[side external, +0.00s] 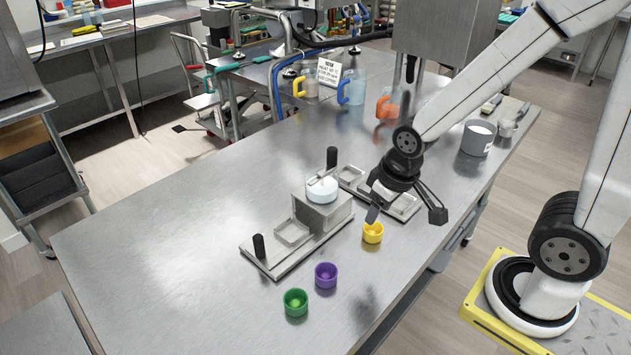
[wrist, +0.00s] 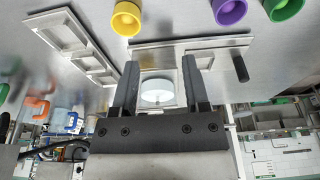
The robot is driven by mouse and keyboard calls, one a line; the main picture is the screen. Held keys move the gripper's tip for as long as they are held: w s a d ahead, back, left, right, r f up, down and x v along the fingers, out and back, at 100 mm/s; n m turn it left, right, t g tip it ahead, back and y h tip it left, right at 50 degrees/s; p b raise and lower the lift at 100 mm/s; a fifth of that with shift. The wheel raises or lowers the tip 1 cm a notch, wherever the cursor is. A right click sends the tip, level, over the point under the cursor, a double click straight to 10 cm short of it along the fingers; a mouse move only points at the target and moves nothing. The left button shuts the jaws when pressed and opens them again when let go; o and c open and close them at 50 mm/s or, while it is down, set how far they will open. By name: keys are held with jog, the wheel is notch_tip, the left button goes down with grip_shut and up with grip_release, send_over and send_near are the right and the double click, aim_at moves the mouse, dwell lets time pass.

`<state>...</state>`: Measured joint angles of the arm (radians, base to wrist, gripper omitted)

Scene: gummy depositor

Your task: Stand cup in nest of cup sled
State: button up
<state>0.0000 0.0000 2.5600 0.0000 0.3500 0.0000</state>
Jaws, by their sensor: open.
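A yellow cup (side external: 373,232), a purple cup (side external: 326,275) and a green cup (side external: 295,302) stand apart on the steel table. They also show along the top of the wrist view: yellow (wrist: 126,18), purple (wrist: 230,10) and green (wrist: 283,8). The long metal plate with black posts, which looks like the cup sled (side external: 268,263), has an empty square recess, its likely nest (side external: 292,232). My gripper (side external: 405,215) is open and empty, above the table near the yellow cup and the tray behind it. Its spread fingers show in the wrist view (wrist: 160,68).
A metal block (side external: 322,215) with a white round vessel on top straddles the plate. A flat tray with shallow recesses (side external: 408,213) lies behind, partly hidden by my gripper. A grey tub (side external: 478,138) and handled bottles stand farther back. The table's left part is clear.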

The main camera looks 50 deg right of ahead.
jog(key=shift+o, duration=0.2)
dwell(0.3)
jog(key=o, duration=0.5)
jog(key=n+g, duration=0.3)
jog(key=n, duration=1.1)
send_over(296, 306)
notch_tip(296, 306, down, 4)
jog(key=shift+w+d+f, duration=0.1)
jog(key=shift+d+f, duration=0.1)
jog(key=shift+f, duration=1.25)
jog(key=shift+a+f, duration=0.2)
jog(key=shift+f, duration=2.4)
